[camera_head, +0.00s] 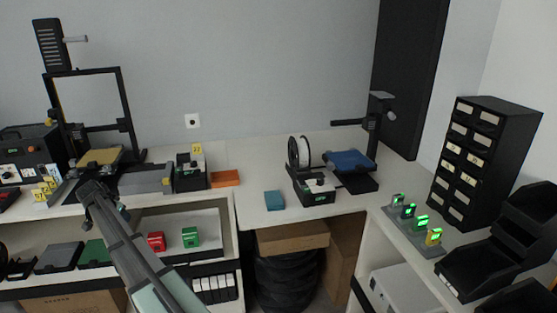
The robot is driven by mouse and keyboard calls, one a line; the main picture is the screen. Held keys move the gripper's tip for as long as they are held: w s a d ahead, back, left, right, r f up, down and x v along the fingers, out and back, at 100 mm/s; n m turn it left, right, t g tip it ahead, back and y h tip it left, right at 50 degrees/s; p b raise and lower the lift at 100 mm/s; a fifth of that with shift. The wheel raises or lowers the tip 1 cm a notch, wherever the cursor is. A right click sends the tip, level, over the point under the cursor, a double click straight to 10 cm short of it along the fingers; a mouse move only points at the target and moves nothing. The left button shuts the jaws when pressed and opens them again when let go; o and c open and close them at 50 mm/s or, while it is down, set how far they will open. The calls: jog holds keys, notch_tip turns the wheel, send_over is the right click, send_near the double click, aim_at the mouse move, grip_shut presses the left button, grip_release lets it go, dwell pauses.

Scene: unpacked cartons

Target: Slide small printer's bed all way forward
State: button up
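The small printer (372,130) stands on the right part of the bench, with a dark post and a short arm reaching left. Its blue bed (349,160) sits on a black base, left of and in front of the post. A black box with a white spool (299,151) behind it stands just left of the bed. My gripper (93,192) is far to the left, at the front edge of the left bench near the large printer, well apart from the small printer. Its fingers are too small and dark to tell whether they are open or shut.
The large framed printer (122,110) with a tan bed stands behind my gripper. A teal block (274,200) and an orange tray (225,178) lie on the bench between the printers. Green-lit devices (422,222), black bins (470,268) and a drawer cabinet (485,160) are at the right.

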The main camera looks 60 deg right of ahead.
jog(key=w+d+r+m+h, duration=0.1)
jog(key=d+r, duration=0.3)
jog(key=r, duration=0.3)
jog(key=w+d+r+m, duration=0.2)
jog(key=d+r, duration=0.2)
jog(key=r, duration=0.3)
jog(key=s+d+r+m+g, duration=0.1)
jog(key=s+d, duration=0.3)
jog(key=d, duration=0.3)
jog(key=s+d+r+m, duration=0.1)
jog(key=s+d, duration=0.3)
jog(key=d, duration=0.3)
notch_tip(320, 180, up, 6)
jog(key=m+g+y, duration=0.3)
jog(key=m+g, duration=0.3)
jog(key=m, duration=0.2)
send_over(331, 163)
jog(key=w+a, duration=0.4)
jog(key=x, duration=1.2)
jog(key=shift+s+f, duration=0.2)
jog(key=shift+s, duration=0.15)
jog(key=shift+c, duration=0.3)
